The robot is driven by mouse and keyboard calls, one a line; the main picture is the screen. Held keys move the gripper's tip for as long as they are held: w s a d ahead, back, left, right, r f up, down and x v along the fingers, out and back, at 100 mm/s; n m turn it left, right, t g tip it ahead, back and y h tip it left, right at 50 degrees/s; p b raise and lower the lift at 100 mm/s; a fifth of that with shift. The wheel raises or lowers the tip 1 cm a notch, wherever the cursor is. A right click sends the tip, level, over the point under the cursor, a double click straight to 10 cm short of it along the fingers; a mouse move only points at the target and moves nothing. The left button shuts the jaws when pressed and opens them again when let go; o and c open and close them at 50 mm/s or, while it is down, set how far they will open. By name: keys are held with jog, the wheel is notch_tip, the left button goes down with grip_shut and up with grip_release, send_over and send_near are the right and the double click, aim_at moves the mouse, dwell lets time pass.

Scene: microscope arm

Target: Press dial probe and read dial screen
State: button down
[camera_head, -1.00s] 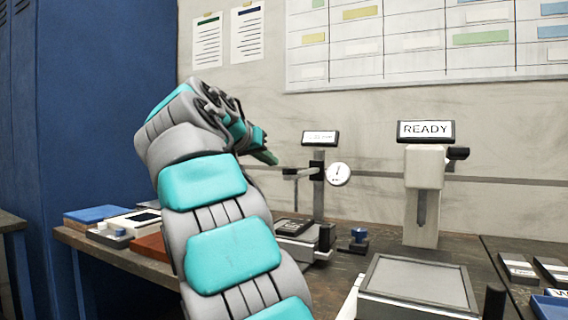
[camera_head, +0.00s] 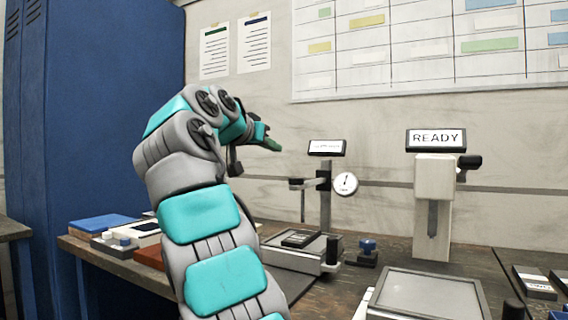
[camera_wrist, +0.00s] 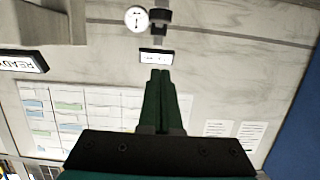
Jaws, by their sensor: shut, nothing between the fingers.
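The dial gauge (camera_head: 345,184) has a round white face and is mounted on a dark upright stand (camera_head: 325,205) on the bench. A small screen (camera_head: 327,147) with text too small to read tops the stand. A thin probe hangs below the stand's side arm (camera_head: 303,205). My gripper (camera_head: 272,144) is shut and empty, in the air to the left of the small screen and above the side arm. In the wrist view my shut green fingers (camera_wrist: 160,74) point toward the small screen (camera_wrist: 156,56), with the dial gauge (camera_wrist: 136,19) beyond, upside down.
A white device with a READY screen (camera_head: 436,140) stands to the right. A grey flat plate (camera_head: 430,292) is in front. Boxes (camera_head: 105,225) lie at the left, by a blue cabinet (camera_head: 95,110).

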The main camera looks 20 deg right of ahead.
send_over(291, 189)
notch_tip(291, 189, down, 3)
jog(key=shift+s+a+f+b, duration=0.1)
jog(key=shift+f+b, duration=0.15)
jog(key=shift+f, duration=0.6)
jog(key=shift+s+a+f+b, duration=0.1)
jog(key=shift+f+b, duration=0.15)
jog(key=shift+f, duration=0.55)
jog(key=shift+f, duration=0.1)
notch_tip(291, 189, down, 5)
jog(key=b, duration=0.5)
